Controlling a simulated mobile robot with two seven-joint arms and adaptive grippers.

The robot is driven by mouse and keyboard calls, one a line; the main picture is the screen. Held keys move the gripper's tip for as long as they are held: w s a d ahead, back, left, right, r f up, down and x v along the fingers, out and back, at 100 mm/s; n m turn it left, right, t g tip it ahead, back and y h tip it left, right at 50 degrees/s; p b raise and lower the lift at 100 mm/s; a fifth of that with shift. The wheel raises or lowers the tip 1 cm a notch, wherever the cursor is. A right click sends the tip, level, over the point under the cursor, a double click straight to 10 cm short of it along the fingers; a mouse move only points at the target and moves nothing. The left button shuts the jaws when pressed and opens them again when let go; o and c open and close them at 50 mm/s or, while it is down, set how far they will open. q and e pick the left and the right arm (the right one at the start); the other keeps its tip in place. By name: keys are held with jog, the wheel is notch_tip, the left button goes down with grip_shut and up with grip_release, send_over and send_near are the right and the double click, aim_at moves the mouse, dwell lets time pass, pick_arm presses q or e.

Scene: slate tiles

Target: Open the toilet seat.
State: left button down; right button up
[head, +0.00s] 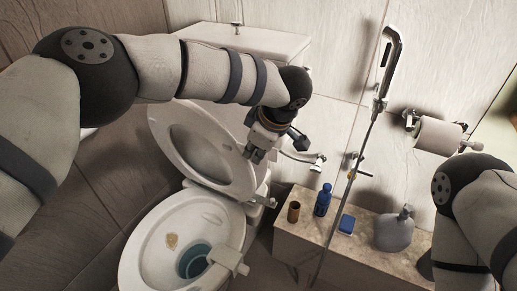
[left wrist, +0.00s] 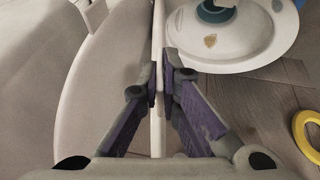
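The white toilet seat (head: 166,128) is raised and leans back at a tilt over the open toilet bowl (head: 133,262). In the left wrist view the seat shows edge-on as a thin white strip (left wrist: 158,125), with the bowl (left wrist: 275,40) to its right. My left gripper (head: 259,153) is at the right edge of the seat. In the left wrist view its two fingers (left wrist: 160,82) lie on either side of the strip and appear shut on it. My right arm comes in at the right, but its gripper is out of view.
A stone ledge (head: 300,232) at right holds a brown bottle (head: 294,211), a blue bottle (head: 323,200), a blue block (head: 346,223) and a grey dispenser (head: 394,232). A shower handle (head: 388,65) and paper roll (head: 438,135) are on the wall. A yellow ring (left wrist: 300,130) lies on the floor.

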pick_arm(q)
jog(key=shift+w, duration=0.15)
pick_arm(e)
jog(key=shift+w+d, duration=0.15)
jog(key=shift+w, duration=0.15)
pick_arm(q)
jog(key=shift+a, duration=0.1)
jog(key=c, duration=1.8)
grip_release()
jog(key=v, duration=1.2)
jog(key=shift+w, duration=0.1)
